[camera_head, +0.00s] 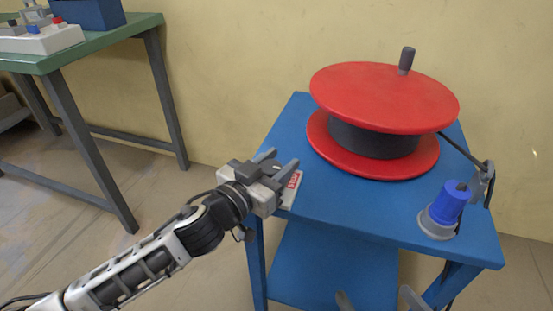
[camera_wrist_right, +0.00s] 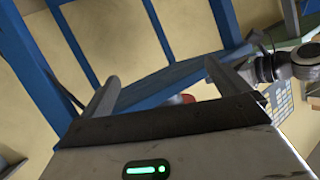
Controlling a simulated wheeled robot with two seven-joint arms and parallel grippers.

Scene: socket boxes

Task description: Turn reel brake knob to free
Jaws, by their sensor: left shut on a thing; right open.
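A red reel with a dark hub (camera_head: 375,140) stands on a blue table (camera_head: 330,215). The brake plate (camera_head: 294,192), pale with a red label, lies at the table's left front corner. My left gripper (camera_head: 277,162) is over this plate, its fingers shut on the brake knob, which the gripper mostly hides. I cannot read which way the knob points. My right gripper (camera_head: 379,297) is open and empty, low at the front of the table. Its two open fingers also show in the right wrist view (camera_wrist_right: 162,82), with blue table framing beyond.
A blue cylinder (camera_head: 450,202) on a grey base stands at the table's right front, beside a cable and bracket (camera_head: 483,180). The reel has a dark handle (camera_head: 406,60) on top. A green-topped bench (camera_head: 80,48) with boxes stands at the left.

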